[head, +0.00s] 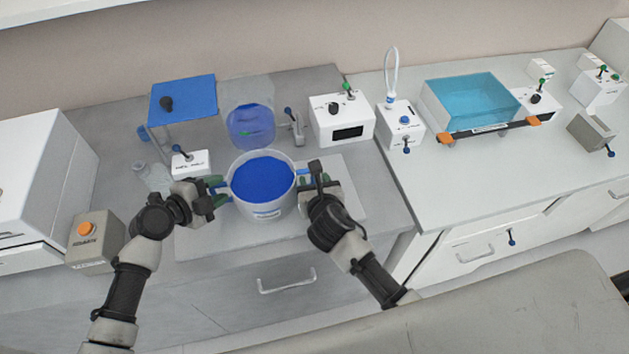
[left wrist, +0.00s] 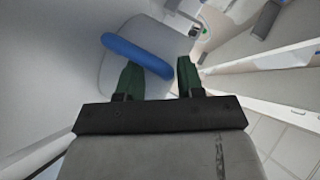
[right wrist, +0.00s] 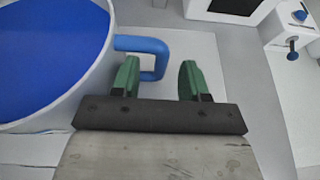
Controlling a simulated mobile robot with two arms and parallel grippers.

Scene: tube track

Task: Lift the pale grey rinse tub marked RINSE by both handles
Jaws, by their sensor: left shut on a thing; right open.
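The pale grey rinse tub (head: 276,207), holding blue liquid, stands on a light mat on the counter, with blue handles left and right; its front label is too small to read. My left gripper (head: 217,190) is at the left side, shut on the left handle (left wrist: 137,55), which shows in the left wrist view as a blue bar reaching the fingers. My right gripper (head: 319,178) is at the right side, open. In the right wrist view, the blue right handle (right wrist: 150,45) reaches between the open fingers (right wrist: 160,75), nearer the left finger.
A blue-topped stand (head: 190,93) and a clear vessel of blue liquid (head: 251,130) stand behind the tub. A white box (head: 342,121) is behind right, a grey box with an orange button (head: 97,242) front left. A teal-filled tank (head: 472,100) sits on the right counter.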

